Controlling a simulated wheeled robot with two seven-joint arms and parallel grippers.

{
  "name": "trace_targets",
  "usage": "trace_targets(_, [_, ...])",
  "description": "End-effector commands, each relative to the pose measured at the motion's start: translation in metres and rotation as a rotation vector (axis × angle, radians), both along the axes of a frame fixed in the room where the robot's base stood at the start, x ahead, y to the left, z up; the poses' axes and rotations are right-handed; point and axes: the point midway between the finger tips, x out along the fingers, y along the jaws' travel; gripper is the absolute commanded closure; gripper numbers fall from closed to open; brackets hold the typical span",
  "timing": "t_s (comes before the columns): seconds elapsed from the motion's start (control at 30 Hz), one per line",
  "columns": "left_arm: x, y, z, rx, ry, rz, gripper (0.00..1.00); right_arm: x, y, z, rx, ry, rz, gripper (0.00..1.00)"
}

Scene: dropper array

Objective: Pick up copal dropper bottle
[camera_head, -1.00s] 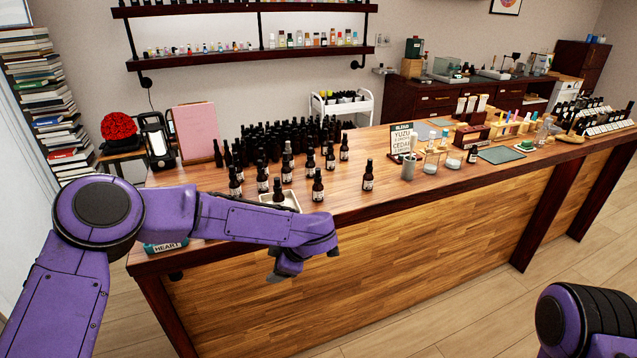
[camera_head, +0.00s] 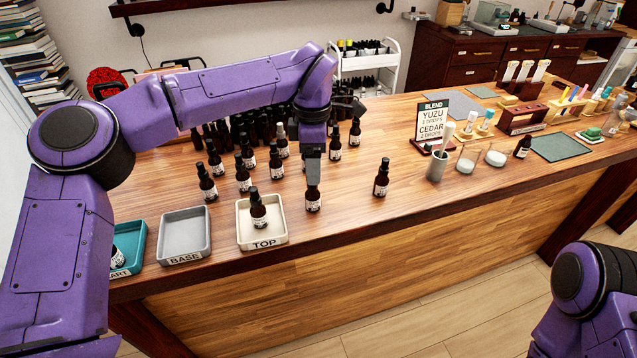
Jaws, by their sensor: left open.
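Several dark brown dropper bottles with white labels stand on the wooden counter; the labels are too small to read, so I cannot tell which is copal. My left gripper (camera_head: 313,172) points down, open, directly over one dropper bottle (camera_head: 313,202) right of the TOP tray. The finger hides that bottle's upper part, and I cannot tell whether they touch. Another bottle (camera_head: 381,178) stands alone to the right. More bottles, such as one at the left (camera_head: 207,183), stand upright behind the trays. My right gripper is out of the frame.
A cream TOP tray (camera_head: 279,238) holds one bottle. A grey BASE tray (camera_head: 185,232) is empty. A teal HEART tray (camera_head: 134,238) holds a bottle. A blend sign (camera_head: 433,126), grey cup (camera_head: 437,165) and glass beakers stand right. The counter's front middle is clear.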

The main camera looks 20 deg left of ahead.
Motion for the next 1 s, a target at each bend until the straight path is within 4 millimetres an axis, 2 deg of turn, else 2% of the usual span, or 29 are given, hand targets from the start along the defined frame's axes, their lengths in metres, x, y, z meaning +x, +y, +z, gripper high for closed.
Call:
trace_targets(0.2, [0.003, 0.001, -0.031, 0.001, 0.003, 0.0, 0.33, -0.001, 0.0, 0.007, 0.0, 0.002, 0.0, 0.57])
trace_targets(0.37, [0.01, 0.001, -0.057, 0.002, 0.008, 0.0, 0.33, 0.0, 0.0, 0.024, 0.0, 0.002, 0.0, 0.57])
trace_targets(0.5, [0.011, 0.002, -0.08, 0.002, 0.005, 0.0, 0.33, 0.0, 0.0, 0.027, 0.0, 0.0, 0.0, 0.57])
trace_targets(0.73, [0.011, 0.002, -0.084, 0.002, 0.002, 0.0, 0.33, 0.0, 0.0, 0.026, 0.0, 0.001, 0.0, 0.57])
trace_targets(0.77, [0.011, 0.002, -0.084, 0.003, 0.002, 0.0, 0.36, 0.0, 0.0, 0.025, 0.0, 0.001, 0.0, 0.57])
trace_targets(0.93, [0.011, 0.001, -0.084, 0.003, 0.002, 0.0, 0.92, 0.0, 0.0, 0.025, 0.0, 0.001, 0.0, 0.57])
trace_targets(1.0, [0.011, 0.002, -0.085, 0.002, 0.003, 0.0, 0.95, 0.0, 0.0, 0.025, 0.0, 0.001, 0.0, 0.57])
